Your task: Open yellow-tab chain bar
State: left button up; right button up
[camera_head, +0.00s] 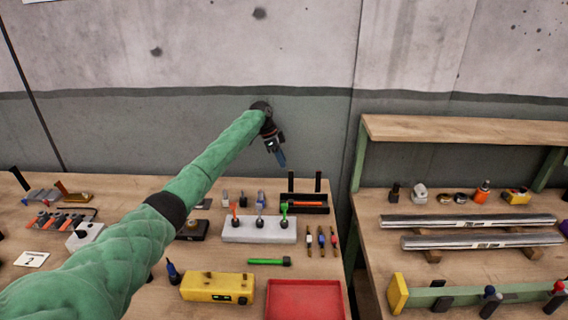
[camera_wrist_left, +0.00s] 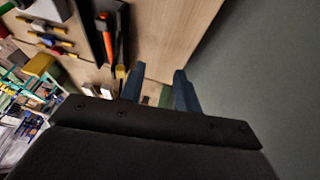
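A green bar (camera_head: 455,296) with a yellow tab (camera_head: 398,294) at its left end lies along the front of the right bench; it looks like the yellow-tab chain bar. Black pieces and blue- and red-topped handles stand along it, and its right end is cut off by the frame. My left gripper (camera_head: 279,155) is high near the back wall, beyond the left bench and well away from the bar. Its blue fingers (camera_wrist_left: 159,70) are apart and empty in the left wrist view. My right gripper is not in view.
The left bench holds a black tray (camera_head: 323,209) with an orange-handled tool, a grey block (camera_head: 236,230) with upright tools, a yellow box (camera_head: 214,294) and a red tray (camera_head: 300,286). On the right bench, metal rails (camera_head: 468,221) lie behind the bar, under a wooden shelf (camera_head: 460,130).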

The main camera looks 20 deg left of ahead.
pick_arm(q)
jog(key=shift+w+a+r+b, duration=0.3)
jog(key=shift+w+r+b, duration=0.1)
jog(key=shift+w, duration=0.25)
jog(key=shift+w+a+r+b, duration=0.3)
jog(key=shift+w+r+b, duration=0.1)
jog(key=shift+w, duration=0.2)
